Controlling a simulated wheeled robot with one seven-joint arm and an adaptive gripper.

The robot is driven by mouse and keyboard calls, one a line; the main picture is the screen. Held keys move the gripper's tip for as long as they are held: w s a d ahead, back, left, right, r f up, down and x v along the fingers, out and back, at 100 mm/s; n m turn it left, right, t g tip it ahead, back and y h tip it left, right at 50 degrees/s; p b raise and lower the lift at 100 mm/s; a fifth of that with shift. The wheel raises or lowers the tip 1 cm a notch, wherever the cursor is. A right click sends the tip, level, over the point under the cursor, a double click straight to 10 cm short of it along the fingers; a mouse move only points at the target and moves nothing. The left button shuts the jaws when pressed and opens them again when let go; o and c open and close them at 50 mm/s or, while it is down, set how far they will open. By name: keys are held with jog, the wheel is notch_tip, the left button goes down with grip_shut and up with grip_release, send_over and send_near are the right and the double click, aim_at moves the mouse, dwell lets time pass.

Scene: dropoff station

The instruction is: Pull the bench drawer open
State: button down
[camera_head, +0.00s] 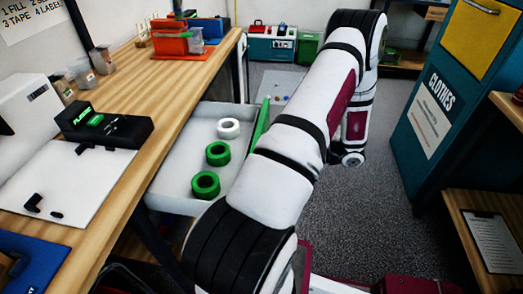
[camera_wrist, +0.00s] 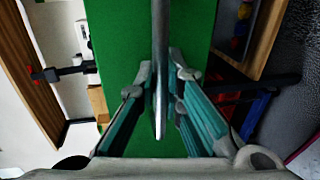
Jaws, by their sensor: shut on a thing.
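The bench drawer (camera_head: 185,150) stands out from under the wooden bench (camera_head: 165,75), with its white inside showing in the head view. A white roll (camera_head: 229,128) and two green rolls (camera_head: 218,153) lie in it. Its green front (camera_head: 263,120) is partly behind my arm; this front (camera_wrist: 120,60) fills the middle of the wrist view. A grey bar handle (camera_wrist: 160,75) crosses it. My gripper (camera_wrist: 163,110) has its teal fingers on either side of the handle, shut on it. In the head view my gripper is hidden behind my arm.
A black device (camera_head: 105,128) and a white sheet lie on the bench, with an orange bin (camera_head: 170,40) farther back. A teal clothes bin (camera_head: 440,100) stands at the right. Grey carpet (camera_head: 350,220) between them is clear.

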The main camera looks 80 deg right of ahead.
jog(key=shift+s, duration=0.35)
jog(key=c, duration=1.7)
grip_release()
jog(key=v, duration=1.2)
jog(key=shift+d, duration=0.1)
